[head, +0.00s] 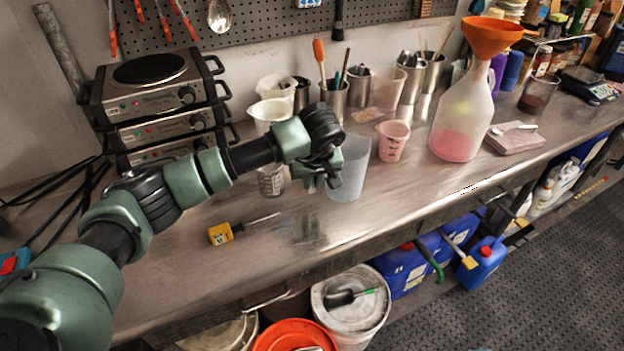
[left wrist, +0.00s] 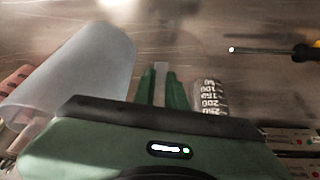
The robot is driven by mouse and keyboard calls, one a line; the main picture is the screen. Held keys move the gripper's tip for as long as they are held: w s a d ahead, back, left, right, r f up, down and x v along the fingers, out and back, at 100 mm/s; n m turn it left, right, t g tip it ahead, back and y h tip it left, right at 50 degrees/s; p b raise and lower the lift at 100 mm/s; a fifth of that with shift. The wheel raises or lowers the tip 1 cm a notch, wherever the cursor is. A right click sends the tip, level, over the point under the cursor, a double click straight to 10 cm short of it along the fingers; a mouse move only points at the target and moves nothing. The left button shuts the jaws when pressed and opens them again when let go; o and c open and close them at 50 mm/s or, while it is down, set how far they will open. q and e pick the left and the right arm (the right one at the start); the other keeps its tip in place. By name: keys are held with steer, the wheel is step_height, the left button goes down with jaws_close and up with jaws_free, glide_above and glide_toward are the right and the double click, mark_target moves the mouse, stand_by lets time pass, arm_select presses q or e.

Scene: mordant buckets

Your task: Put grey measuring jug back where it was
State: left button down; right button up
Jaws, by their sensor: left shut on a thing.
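The grey measuring jug (head: 348,172) is a translucent, tapered vessel standing upright at the middle of the steel bench in the head view. In the left wrist view the jug (left wrist: 85,72) fills the left side. My left gripper (head: 322,182) is at the jug's left side in the head view. In the left wrist view its fingers (left wrist: 161,85) are close together with a narrow grey piece between them, apparently the jug's handle. I cannot tell whether the jug's base touches the bench. My right gripper is not in view.
A marked beaker (head: 271,181) stands just left of the gripper. A pink-filled jug (head: 393,141) and a large bottle with an orange funnel (head: 460,125) stand to the right. A yellow-handled screwdriver (head: 222,233) lies front left. The bench front is mostly clear.

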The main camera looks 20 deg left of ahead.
arm_select(q)
steer(key=c, duration=1.5)
jaws_free()
steer(key=shift+f, duration=0.1)
steer(key=shift+o, duration=0.2)
steer(key=b+v, duration=0.2)
steer(key=v, duration=1)
